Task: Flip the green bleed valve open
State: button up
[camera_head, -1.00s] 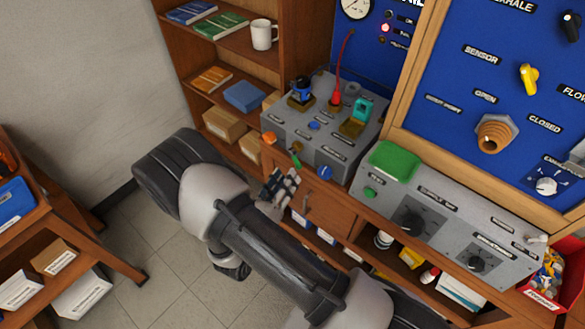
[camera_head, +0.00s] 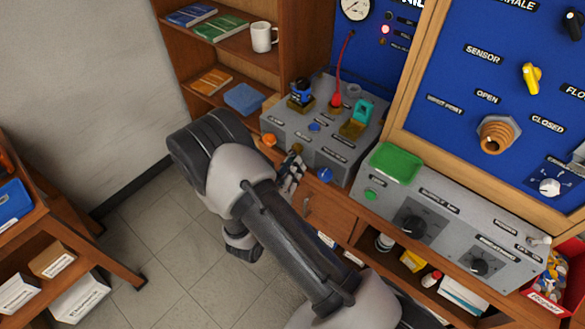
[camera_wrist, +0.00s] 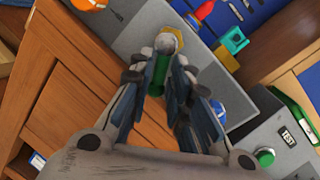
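The green bleed valve sits low on the front of the grey testbench box. In the wrist view its green lever (camera_wrist: 161,74) hangs below a round metal end and a brass hex fitting (camera_wrist: 174,38). My gripper (camera_wrist: 166,68) reaches up to it with one finger on each side of the lever. The fingers stand a small way apart, and I cannot tell whether either touches the lever. In the head view my gripper (camera_head: 291,172) is at the front of the box, and the lever is mostly hidden behind the fingers.
An orange button (camera_head: 269,140) is left of the valve and a blue knob (camera_head: 325,174) is right of it. The grey testbench box (camera_head: 333,148) also carries a blue, a red and a teal fitting on top. A green-topped item (camera_head: 396,162) lies to the right.

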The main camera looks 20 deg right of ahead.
grip_shut()
jog(key=n+p, duration=0.1)
jog(key=r+n+p, duration=0.1)
jog(key=p, duration=0.1)
jog(key=n+g+p, duration=0.1)
jog(key=shift+s+d+r+n+p, duration=0.2)
jog(key=shift+s+d+n+p, duration=0.1)
jog(key=shift+n, duration=0.5)
jog(key=shift+f, duration=0.1)
jog(key=shift+s, duration=0.1)
jog(key=shift+o, duration=2.4)
grip_release()
